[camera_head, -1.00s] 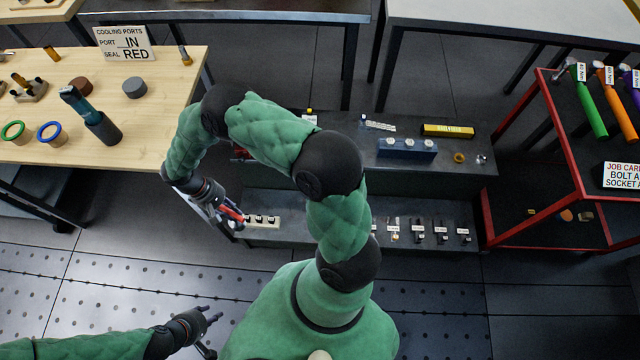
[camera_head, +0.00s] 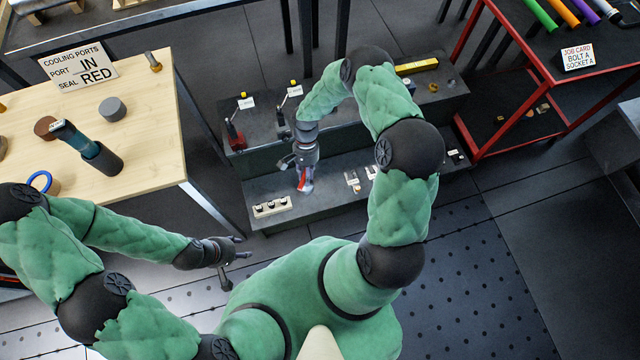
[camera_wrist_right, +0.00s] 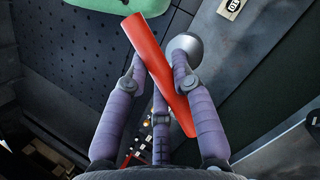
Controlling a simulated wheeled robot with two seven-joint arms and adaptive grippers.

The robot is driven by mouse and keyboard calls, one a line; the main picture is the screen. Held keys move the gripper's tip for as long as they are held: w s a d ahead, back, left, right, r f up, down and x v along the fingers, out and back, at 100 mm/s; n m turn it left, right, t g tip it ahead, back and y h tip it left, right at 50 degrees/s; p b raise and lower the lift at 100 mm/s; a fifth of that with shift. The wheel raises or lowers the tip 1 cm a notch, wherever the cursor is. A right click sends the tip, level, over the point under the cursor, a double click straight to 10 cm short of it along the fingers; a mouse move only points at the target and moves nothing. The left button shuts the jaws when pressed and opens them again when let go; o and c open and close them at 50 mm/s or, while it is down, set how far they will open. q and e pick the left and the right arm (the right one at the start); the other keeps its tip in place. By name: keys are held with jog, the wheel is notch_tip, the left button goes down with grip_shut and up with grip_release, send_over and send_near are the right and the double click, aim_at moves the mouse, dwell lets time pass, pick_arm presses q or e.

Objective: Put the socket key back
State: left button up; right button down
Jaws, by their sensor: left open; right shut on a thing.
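The socket key, red with a grey end, is in my right gripper (camera_head: 304,182) over the lower step of the dark stand (camera_head: 325,212). In the right wrist view the red bar (camera_wrist_right: 160,75) lies slanted between the purple fingers, with a silver round part (camera_wrist_right: 186,47) beside it. My right gripper is shut on it. I cannot tell whether the key's lower end touches the step. My left gripper (camera_head: 236,260) is open and empty, in front of the stand and above the floor.
A wooden table (camera_head: 150,120) is left, a red-framed cart (camera_head: 470,130) right.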

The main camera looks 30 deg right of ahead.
jog(key=s+d+f+m+t+y, duration=0.1)
jog(key=s+d+f+m+t, duration=0.2)
jog(key=d+f+m, duration=0.35)
jog(key=s+d+f+m+t+y, duration=0.1)
jog(key=s+d+f+m+t, duration=0.25)
jog(key=d+m, duration=0.55)
jog(key=w+a+f+b, duration=0.8)
jog(key=w+f, duration=0.3)
jog(key=f, duration=0.2)
jog(key=shift+a+f+g, duration=0.35)
jog(key=shift+a+f, duration=0.05)
jog(key=shift+f, duration=0.1)
jog(key=c, duration=1)
grip_release()
jog(key=shift+c, duration=0.2)
